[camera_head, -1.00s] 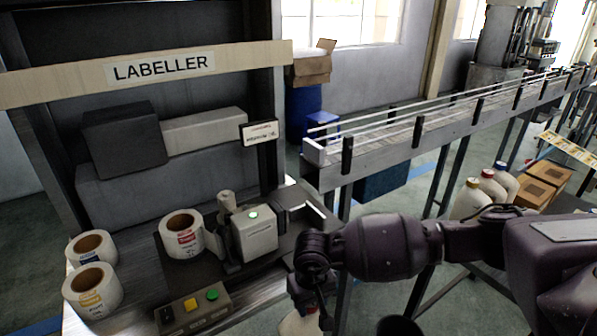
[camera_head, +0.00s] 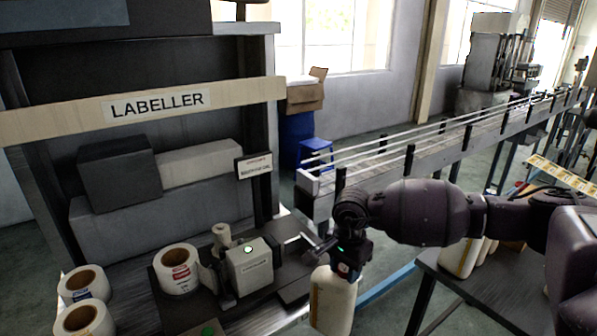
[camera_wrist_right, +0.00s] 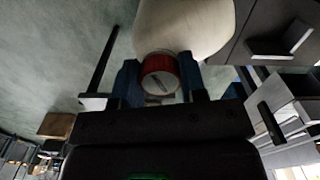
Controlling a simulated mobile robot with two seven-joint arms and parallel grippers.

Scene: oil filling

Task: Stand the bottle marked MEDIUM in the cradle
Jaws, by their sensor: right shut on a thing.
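A cream bottle (camera_head: 333,302) hangs upright from my right gripper (camera_head: 346,268), just right of the labeller bench. In the right wrist view my right gripper (camera_wrist_right: 160,78) is shut on the bottle's red cap (camera_wrist_right: 159,76), with a blue finger on each side. The print on the cap is too small to read, and the bottle's lower end is cut off in the head view. A dark plate with a pale bracket (camera_head: 304,237) lies beside the labelling unit (camera_head: 250,265); I cannot tell if it is the cradle. My left gripper is not in view.
Label rolls (camera_head: 177,268) stand on the bench at left. The conveyor (camera_head: 400,160) runs behind my right arm to the far right. More cream bottles (camera_head: 460,256) stand on a dark table (camera_head: 475,290) at right, partly behind my arm.

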